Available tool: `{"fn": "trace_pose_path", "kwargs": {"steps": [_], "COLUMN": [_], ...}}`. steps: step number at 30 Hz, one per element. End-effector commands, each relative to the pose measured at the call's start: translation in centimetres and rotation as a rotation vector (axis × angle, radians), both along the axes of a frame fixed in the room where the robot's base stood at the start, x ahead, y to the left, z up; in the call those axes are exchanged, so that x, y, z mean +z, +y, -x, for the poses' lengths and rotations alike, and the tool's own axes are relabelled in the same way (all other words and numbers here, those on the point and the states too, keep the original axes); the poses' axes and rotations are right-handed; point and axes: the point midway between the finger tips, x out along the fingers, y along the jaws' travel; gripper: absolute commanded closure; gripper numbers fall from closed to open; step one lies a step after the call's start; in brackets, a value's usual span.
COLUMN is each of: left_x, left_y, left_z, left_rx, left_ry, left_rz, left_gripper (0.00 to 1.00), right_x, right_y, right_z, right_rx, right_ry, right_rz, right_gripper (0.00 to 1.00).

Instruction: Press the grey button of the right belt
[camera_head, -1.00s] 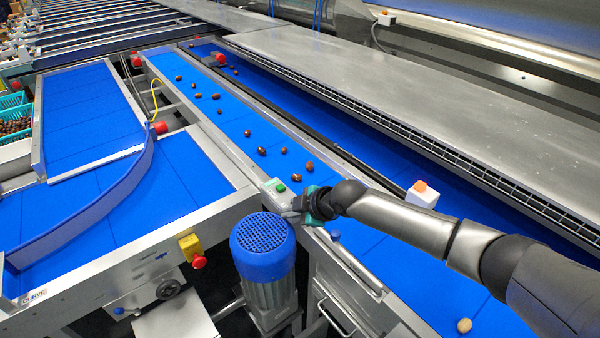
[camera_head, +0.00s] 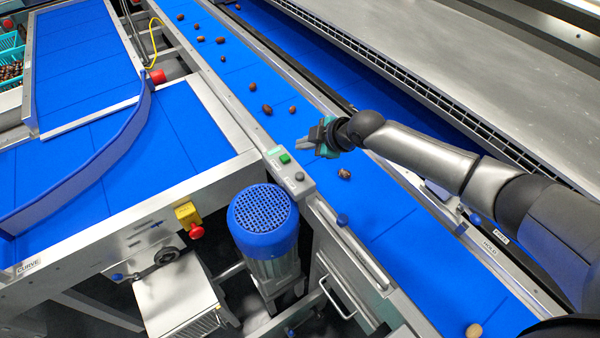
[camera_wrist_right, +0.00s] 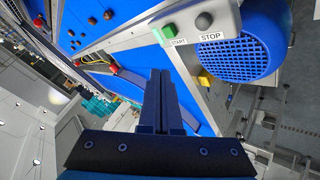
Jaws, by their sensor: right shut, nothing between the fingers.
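The button box (camera_head: 290,173) sits on the near frame of the right belt (camera_head: 385,220). It carries a green button (camera_head: 285,158) and a grey button (camera_head: 299,177). In the right wrist view the green button (camera_wrist_right: 163,34) is labelled START and the grey button (camera_wrist_right: 204,20) is labelled STOP. My right gripper (camera_head: 303,146) is shut and empty, beside the box on its belt side. In the wrist view its fingers (camera_wrist_right: 160,76) point toward the box, apart from the grey button as far as I can tell. My left gripper is not in view.
A blue motor (camera_head: 262,218) stands just in front of the box. A red emergency button (camera_head: 196,231) on a yellow housing is to its left. Several dates (camera_head: 267,109) lie on the right belt. A curved blue guide (camera_head: 110,155) crosses the left belt.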

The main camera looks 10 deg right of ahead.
Motion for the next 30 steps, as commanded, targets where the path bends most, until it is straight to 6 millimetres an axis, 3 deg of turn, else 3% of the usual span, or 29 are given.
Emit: {"fn": "trace_pose_path", "kwargs": {"steps": [8,22,30], "left_x": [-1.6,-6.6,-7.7], "left_y": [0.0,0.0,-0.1], "left_z": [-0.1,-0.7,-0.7], "left_rx": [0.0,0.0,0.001], "left_ry": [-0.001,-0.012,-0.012], "left_rz": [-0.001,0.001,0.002], "left_gripper": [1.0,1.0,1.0], "right_x": [-1.8,-7.6,-8.9], "right_y": [0.0,0.0,0.0], "right_z": [0.0,0.0,0.0], "right_rx": [-0.001,0.001,0.0], "right_ry": [0.001,0.001,0.0], "right_rz": [0.0,0.0,0.0], "right_gripper": [1.0,1.0,1.0]}}
